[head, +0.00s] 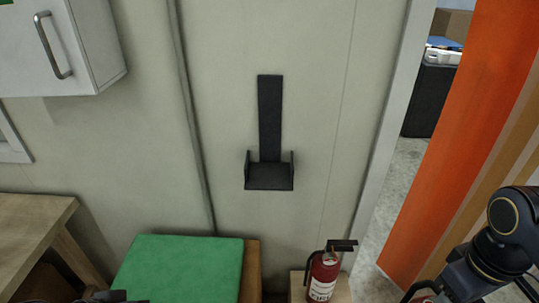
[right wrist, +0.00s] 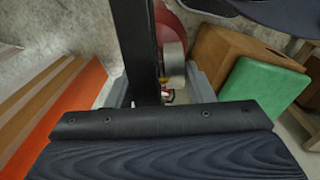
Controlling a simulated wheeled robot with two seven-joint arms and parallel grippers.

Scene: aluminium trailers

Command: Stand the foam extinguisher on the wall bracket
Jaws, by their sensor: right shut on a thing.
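The wall bracket (head: 270,178), a black upright strip with a small shelf and side lips, is empty on the pale wall. My right gripper (right wrist: 158,92) is shut on a red extinguisher (right wrist: 170,25), at its black handle and metal neck. In the head view a sliver of this extinguisher (head: 422,296) shows at the bottom right, under my right arm; its label is not readable. Another red extinguisher (head: 323,276) with a black handle and white label stands upright below and right of the bracket. At the bottom left, a dark part of my left gripper or arm is mostly cut off.
A small wooden block (head: 342,288) bears the standing extinguisher. A green cushion (head: 180,268) lies on a wooden bench. A white cabinet (head: 95,45) hangs at the upper left. A wooden table (head: 30,218) stands left. An orange panel (head: 465,130) edges the doorway. The wall around the bracket is clear.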

